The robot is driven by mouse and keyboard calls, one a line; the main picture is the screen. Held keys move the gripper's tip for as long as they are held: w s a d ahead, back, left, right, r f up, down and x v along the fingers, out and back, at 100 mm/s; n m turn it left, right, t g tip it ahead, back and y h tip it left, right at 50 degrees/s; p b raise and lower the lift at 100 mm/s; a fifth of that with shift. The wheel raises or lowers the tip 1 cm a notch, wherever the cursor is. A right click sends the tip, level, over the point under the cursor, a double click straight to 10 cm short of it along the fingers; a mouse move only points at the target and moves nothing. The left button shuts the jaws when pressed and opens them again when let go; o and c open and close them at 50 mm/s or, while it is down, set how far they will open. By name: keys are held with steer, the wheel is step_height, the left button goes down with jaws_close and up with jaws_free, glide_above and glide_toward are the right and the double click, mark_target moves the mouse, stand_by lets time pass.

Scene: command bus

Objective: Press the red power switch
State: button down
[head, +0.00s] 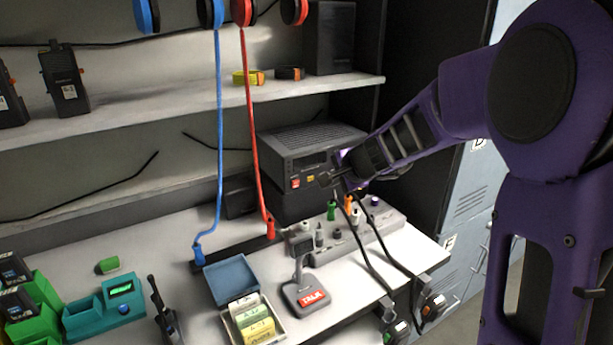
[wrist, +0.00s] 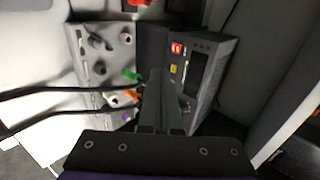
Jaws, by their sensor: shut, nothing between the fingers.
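The red power switch (head: 296,182) is a small square button on the front of a dark grey radio unit (head: 313,139), beside a yellow button (head: 310,178). In the wrist view the red switch (wrist: 176,48) shows above the yellow button (wrist: 173,69), beyond the fingertips. My gripper (head: 328,179) is shut and empty, in front of the radio's right part and to the right of the red switch. It also shows in the wrist view (wrist: 158,75), with the fingers together. I see no contact with the switch. Part of the radio's front is hidden behind my gripper.
A patch panel (head: 375,235) with plugs and black cables lies below the gripper. Red (head: 253,120) and blue (head: 219,130) cords hang at left. A shelf (head: 300,91) runs above the radio.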

steer(key=shift+s, duration=0.15)
steer(key=p, duration=0.1)
glide_toward(296, 185)
steer(key=s+f+x, duration=0.1)
steer(key=x, duration=0.4)
steer(key=shift+w+a+r+p, duration=0.15)
steer(key=shift+w+p, duration=0.15)
steer(key=shift+w, duration=0.4)
steer(key=shift+r, duration=0.1)
